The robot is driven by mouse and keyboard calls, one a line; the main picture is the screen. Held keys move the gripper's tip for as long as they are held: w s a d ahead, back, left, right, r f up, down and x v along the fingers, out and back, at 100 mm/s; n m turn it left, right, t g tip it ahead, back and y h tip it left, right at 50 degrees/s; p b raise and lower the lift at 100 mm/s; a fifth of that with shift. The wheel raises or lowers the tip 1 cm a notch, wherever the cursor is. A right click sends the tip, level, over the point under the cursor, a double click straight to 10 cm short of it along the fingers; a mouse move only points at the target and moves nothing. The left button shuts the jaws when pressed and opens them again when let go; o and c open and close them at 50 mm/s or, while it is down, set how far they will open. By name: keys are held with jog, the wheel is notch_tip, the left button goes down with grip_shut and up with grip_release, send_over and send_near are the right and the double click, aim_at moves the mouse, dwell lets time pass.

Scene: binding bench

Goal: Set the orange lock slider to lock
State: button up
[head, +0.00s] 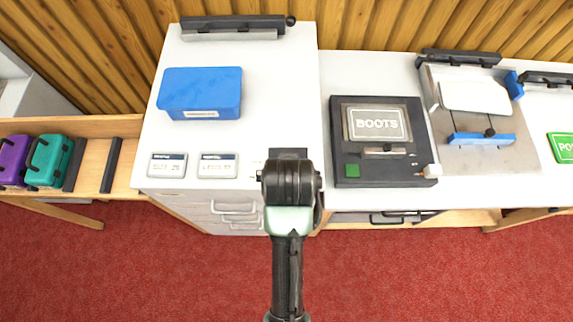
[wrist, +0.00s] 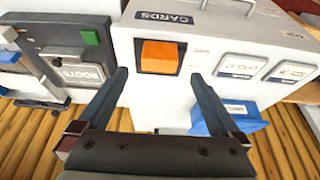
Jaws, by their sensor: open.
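The orange lock slider (wrist: 159,56) sits in a dark housing on the white cabinet top (wrist: 140,22), near the edge above the drawer marked CARDS. Small text beside the housing is too blurred to read. My gripper (wrist: 158,75) is open, one finger on each side of the slider in the wrist view, with nothing between the jaws. Whether either finger touches it I cannot tell. In the head view my gripper (head: 290,182) is over the cabinet's front edge and hides the slider; only part of the dark housing (head: 288,153) shows.
A blue box (head: 200,93) and two small label plates (head: 218,165) lie on the cabinet top to the left. A dark device marked BOOTS (head: 380,140) stands close on the right. Bare white surface (head: 275,90) lies behind my gripper.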

jog(key=x, duration=0.8)
jog(key=shift+w+f+p, duration=0.1)
jog(key=shift+w+p, duration=0.15)
jog(key=shift+p, duration=0.05)
grip_shut()
